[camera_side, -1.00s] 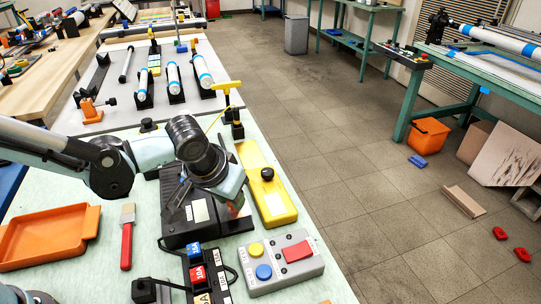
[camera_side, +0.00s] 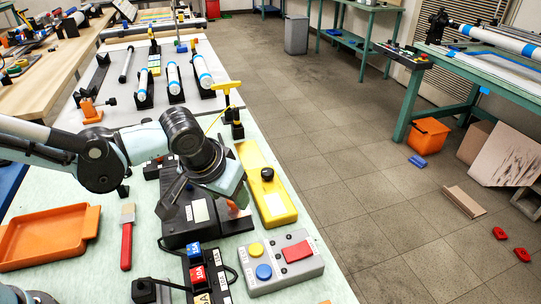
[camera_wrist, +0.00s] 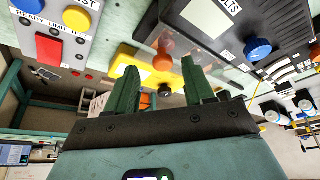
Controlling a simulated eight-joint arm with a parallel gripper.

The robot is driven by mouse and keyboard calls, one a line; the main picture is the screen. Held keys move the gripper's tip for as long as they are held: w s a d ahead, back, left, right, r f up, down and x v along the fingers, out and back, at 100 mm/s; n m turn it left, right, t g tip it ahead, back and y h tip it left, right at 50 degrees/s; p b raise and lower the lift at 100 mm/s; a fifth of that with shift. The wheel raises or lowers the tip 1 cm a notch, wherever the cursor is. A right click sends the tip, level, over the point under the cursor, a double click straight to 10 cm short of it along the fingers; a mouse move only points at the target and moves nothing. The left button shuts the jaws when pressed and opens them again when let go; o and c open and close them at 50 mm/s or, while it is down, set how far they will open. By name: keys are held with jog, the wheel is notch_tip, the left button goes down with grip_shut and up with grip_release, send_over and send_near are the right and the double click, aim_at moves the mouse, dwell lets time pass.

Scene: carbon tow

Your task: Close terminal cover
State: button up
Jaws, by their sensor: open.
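The black terminal box (camera_side: 200,216) with white labels lies on the pale green bench, partly hidden below my gripper (camera_side: 208,202). In the wrist view the box (camera_wrist: 245,15) shows a white label and a blue knob (camera_wrist: 258,49). A small orange knob (camera_side: 232,206) is at the box's right side; it also shows in the wrist view (camera_wrist: 163,62). It seems to sit on a see-through cover, whose outline and angle I cannot tell clearly. My gripper (camera_wrist: 158,70) is open, its two green fingers apart, with the orange knob appearing between and beyond the tips. Contact cannot be told.
A yellow box (camera_side: 266,190) with a black knob lies right of the black box. A grey button box (camera_side: 281,262) stands in front. An orange tray (camera_side: 43,237) and a red-handled brush (camera_side: 127,237) lie left. A yellow T-handle (camera_side: 227,86) stands behind.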

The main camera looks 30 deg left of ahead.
jog(key=v, duration=1)
jog(key=shift+s+r, duration=0.15)
jog(key=shift+s, duration=0.05)
jog(key=s+a+f+t, duration=0.1)
jog(key=a, duration=0.7)
jog(key=s+a+f+t, duration=0.1)
jog(key=s+a+f, duration=0.1)
jog(key=a, duration=0.7)
jog(key=shift+s+a+f+t, duration=0.2)
jog(key=shift+f+t, duration=0.15)
jog(key=shift+t, duration=0.05)
